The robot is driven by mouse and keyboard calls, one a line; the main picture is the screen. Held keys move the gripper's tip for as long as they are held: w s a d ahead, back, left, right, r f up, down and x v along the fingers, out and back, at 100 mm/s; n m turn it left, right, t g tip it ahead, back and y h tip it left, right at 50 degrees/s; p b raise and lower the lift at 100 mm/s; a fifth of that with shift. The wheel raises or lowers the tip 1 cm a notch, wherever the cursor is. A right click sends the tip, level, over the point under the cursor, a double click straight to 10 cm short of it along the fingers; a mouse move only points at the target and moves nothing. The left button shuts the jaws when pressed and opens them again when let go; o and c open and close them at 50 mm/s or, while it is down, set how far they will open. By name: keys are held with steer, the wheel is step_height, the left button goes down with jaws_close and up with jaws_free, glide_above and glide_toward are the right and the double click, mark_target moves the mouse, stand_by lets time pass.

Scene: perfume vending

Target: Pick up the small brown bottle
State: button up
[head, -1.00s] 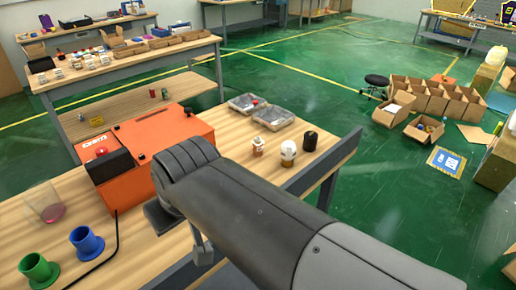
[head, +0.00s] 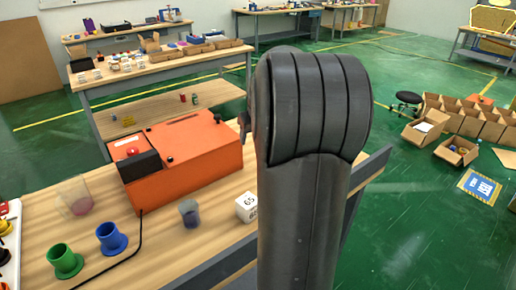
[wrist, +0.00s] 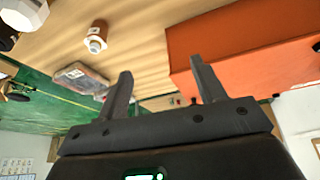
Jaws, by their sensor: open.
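The small brown bottle (wrist: 97,38), with a white label, stands on the wooden table in the wrist view. It is to the upper left of my gripper (wrist: 160,66), outside the jaws and apart from them. My gripper is open, with nothing between its fingers. In the head view my arm covers the bottle's part of the table, so the bottle and the fingers are hidden there.
An orange machine (head: 180,160) stands close to my fingers' right in the wrist view. A clear tray (wrist: 80,78) and a white-topped bottle (wrist: 22,12) are near the brown bottle. A cup (head: 189,213), white block (head: 247,207), blue holder (head: 111,238) and green holder (head: 65,261) stand nearer.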

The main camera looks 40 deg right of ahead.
steer(key=shift+m, duration=0.5)
steer(key=d+f, duration=0.4)
steer(key=d, duration=0.1)
steer(key=w+d+f, duration=0.1)
steer(key=d+f, duration=0.3)
steer(key=d, duration=0.2)
steer(key=w+d+f, duration=0.1)
steer(key=d+f, duration=0.4)
steer(key=shift+d+f, duration=0.1)
steer(key=shift+d, duration=0.1)
steer(key=shift+s+a+x, duration=0.1)
steer(key=shift+a+x, duration=0.05)
steer(key=shift+x, duration=1.2)
steer(key=shift+s+a+x, duration=0.15)
steer(key=shift+x, duration=1.25)
steer(key=shift+c, duration=0.3)
steer(key=c, duration=1)
